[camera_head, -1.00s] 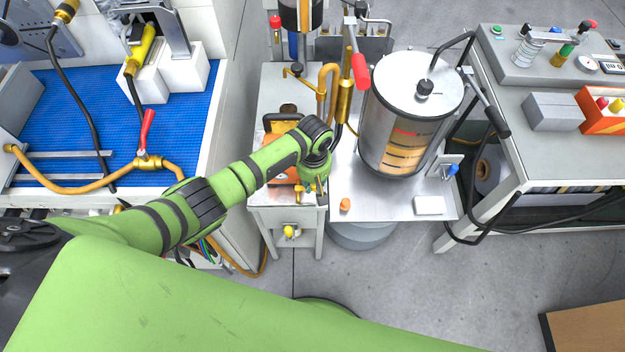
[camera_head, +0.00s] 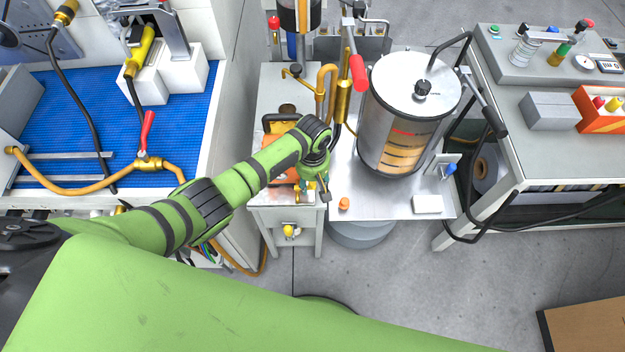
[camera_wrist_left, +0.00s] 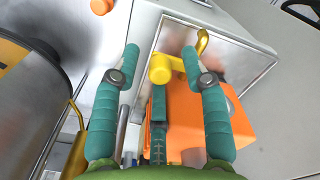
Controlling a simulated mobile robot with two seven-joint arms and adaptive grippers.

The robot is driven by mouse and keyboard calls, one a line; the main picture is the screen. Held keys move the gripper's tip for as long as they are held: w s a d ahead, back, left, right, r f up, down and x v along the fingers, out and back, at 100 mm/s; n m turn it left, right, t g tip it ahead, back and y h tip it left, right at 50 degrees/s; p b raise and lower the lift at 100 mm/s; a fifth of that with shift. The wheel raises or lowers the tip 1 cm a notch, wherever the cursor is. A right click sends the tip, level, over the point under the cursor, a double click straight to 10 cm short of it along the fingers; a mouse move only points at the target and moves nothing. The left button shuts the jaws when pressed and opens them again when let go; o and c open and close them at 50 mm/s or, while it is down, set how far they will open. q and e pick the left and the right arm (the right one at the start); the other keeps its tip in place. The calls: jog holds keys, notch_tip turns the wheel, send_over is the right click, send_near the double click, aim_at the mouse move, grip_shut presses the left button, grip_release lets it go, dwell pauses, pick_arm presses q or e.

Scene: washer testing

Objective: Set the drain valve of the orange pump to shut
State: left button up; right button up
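The orange pump (camera_head: 276,137) sits on a grey stand, partly hidden behind my left arm in the head view. Its orange body (camera_wrist_left: 245,130) also shows in the wrist view. A yellow valve (camera_wrist_left: 161,69) with a round end and a curved lever (camera_wrist_left: 202,44) lies ahead of the body, over a shiny tray; I take it for the drain valve. My left gripper (camera_head: 315,191) is at the pump's front end. In the left wrist view its teal fingers (camera_wrist_left: 161,58) are spread on both sides of the valve, with no visible grip. My right gripper is out of view.
A clear cylindrical tank (camera_head: 400,115) stands right of the pump. An orange cap (camera_head: 344,203) and a white block (camera_head: 428,204) lie on the metal plate. A yellow knob (camera_head: 289,231) sits low on the stand.

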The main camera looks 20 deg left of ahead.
pick_arm(q)
notch_tip(320, 180, up, 12)
dwell(0.6)
dwell(0.5)
